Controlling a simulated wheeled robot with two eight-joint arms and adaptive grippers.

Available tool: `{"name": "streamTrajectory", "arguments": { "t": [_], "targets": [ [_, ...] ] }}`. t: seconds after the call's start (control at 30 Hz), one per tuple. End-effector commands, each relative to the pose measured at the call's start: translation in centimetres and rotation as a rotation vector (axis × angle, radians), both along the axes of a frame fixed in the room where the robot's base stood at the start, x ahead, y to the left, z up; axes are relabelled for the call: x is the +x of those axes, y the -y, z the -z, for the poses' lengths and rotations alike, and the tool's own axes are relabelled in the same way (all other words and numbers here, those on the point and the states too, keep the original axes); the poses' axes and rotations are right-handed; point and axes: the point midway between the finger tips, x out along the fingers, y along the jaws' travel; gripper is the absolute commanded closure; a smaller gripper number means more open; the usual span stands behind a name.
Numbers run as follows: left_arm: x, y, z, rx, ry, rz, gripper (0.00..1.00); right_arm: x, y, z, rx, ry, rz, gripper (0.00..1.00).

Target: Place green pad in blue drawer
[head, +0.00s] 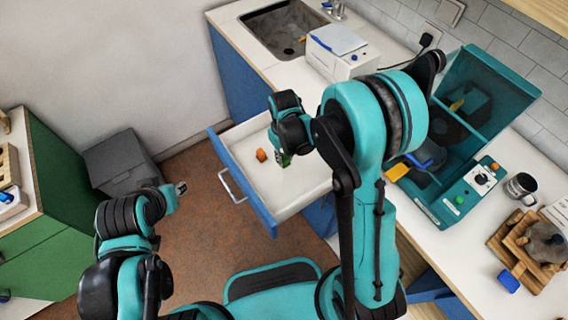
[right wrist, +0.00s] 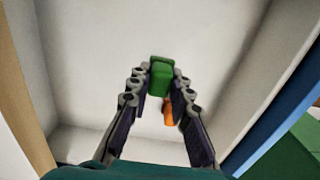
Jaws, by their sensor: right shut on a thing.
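The blue drawer (head: 232,184) is pulled open, with a white inside. My right gripper (head: 284,160) is over the drawer, pointing down into it. It is shut on the green pad (right wrist: 161,78), which shows between the fingertips in the right wrist view (right wrist: 162,92). In the head view only a small green part of the pad (head: 285,161) shows below the gripper. I cannot tell whether the pad touches the drawer floor. My left gripper (head: 181,187) is low at the left, away from the drawer, and its jaws are too small to read.
An orange object (head: 261,155) lies in the drawer near the pad. A grey bin (head: 120,160) stands on the floor at left.

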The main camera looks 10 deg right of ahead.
Motion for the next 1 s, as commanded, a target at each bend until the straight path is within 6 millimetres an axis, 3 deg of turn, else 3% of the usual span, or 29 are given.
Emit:
{"name": "streamTrajectory", "arguments": {
  "t": [0.37,0.73,0.77,0.83,1.0],
  "targets": [
    [0.0,0.0,1.9,0.0,0.0,0.0,0.69,0.0,0.0,4.4,0.0,0.0,0.002,1.0],
    [0.0,0.0,2.2,0.0,0.0,0.0,0.69,0.0,0.0,4.8,0.0,0.0,0.002,1.0],
    [0.0,0.0,2.2,0.0,0.0,0.0,0.69,0.0,0.0,4.8,0.0,0.0,0.002,0.78],
    [0.0,0.0,2.1,0.0,0.0,0.0,0.69,0.0,0.0,4.7,0.0,0.0,0.002,0.6],
    [0.0,0.0,2.1,0.0,0.0,0.0,0.69,0.0,0.0,4.7,0.0,0.0,0.002,0.6]
  ]
}}
